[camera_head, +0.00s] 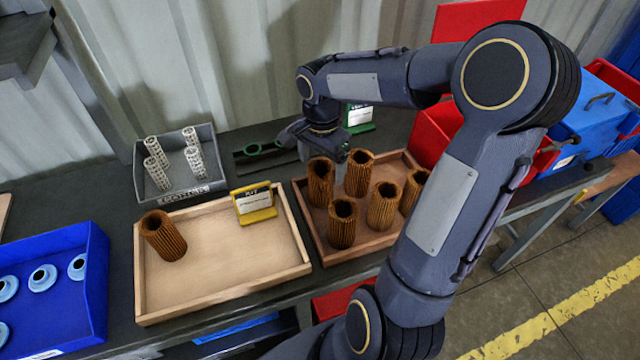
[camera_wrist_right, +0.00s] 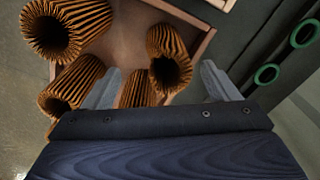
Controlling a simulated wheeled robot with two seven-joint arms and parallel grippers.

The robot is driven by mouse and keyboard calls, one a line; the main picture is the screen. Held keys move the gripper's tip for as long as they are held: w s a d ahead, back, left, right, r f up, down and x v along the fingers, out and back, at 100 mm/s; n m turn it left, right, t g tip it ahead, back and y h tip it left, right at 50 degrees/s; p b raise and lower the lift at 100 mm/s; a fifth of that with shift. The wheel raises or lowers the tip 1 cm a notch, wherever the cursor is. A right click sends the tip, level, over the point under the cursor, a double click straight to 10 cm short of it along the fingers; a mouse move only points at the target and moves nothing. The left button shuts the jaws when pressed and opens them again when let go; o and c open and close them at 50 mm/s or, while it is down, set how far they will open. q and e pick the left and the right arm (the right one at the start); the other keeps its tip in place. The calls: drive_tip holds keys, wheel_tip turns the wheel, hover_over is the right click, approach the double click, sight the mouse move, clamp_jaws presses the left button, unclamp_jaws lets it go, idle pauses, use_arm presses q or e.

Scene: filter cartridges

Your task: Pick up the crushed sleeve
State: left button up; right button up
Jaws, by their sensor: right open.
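Several brown pleated sleeves stand in the right wooden tray (camera_head: 300,215). My right gripper (camera_head: 322,142) is open over its back left corner, close above the back left sleeve (camera_head: 320,183). In the right wrist view, my open fingers (camera_wrist_right: 160,72) frame a pleated sleeve (camera_wrist_right: 172,42) whose mouth looks uneven, perhaps crushed. I see no grip on it. Other sleeves, such as a round-mouthed one (camera_wrist_right: 92,20), stand to the left. My forearm partly hides the rightmost sleeve (camera_head: 414,186). My left gripper is out of view.
A left wooden tray (camera_head: 290,235) holds one sleeve (camera_head: 163,236) and a yellow sign (camera_head: 254,203). A grey bin (camera_head: 140,165) holds white perforated tubes. Green rings (camera_head: 253,149) lie behind the trays. A blue bin (camera_head: 95,260) is at the left, red bins at the right.

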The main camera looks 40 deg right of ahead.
drive_tip(key=f, duration=0.7)
drive_tip(key=shift+w, duration=0.25)
drive_tip(key=shift+r, duration=0.1)
drive_tip(key=c, duration=1.1)
